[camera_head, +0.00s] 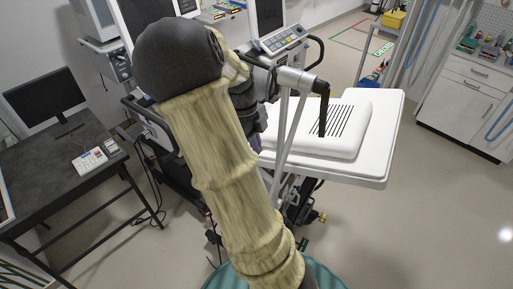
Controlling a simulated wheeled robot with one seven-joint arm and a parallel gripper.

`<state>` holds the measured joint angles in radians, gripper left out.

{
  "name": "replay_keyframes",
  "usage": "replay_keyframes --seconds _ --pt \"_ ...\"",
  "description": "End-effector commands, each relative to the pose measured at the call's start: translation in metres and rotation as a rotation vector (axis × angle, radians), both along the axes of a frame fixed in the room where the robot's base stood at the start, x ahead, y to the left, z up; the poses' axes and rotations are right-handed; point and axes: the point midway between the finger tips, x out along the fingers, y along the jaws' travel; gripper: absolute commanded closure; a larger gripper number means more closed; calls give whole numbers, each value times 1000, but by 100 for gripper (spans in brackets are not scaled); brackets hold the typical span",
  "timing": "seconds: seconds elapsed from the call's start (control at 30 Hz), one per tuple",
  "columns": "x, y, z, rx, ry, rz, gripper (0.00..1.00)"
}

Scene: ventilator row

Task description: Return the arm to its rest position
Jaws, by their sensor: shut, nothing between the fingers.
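My arm rises from the bottom centre in a pale yellow sleeve (217,160) to a dark rounded joint (180,62). Beyond that joint it bends away to the right, partly hidden behind itself. A grey cylindrical part (293,79) leads to a dark end. My gripper (323,130) appears as a narrow dark shape pointing down, shut and empty. In the picture it overlaps the white pad with dark slots (350,125) on the white tabletop (385,150). I cannot tell the height between them.
A dark desk (45,130) with a monitor (42,98) and a small keypad device (90,160) stands left. A control panel (280,38) and equipment stand behind my arm. White drawers (465,95) stand right. Cables hang at the left of my arm. The floor (440,230) at lower right is clear.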

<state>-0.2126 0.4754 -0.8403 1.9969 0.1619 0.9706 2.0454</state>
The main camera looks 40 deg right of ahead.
Motion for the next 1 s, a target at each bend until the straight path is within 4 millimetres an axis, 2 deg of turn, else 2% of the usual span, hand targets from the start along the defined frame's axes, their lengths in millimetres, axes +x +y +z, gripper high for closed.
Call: replay_keyframes --seconds 0.33,0.47,0.67,1.0 --pt "1 2 0 2 0 7 100" --pt "0 7 -3 25 -4 79 100" --pt "-2 33 -12 118 -30 431 100" --pt "-10 94 -20 226 -88 1254 100"
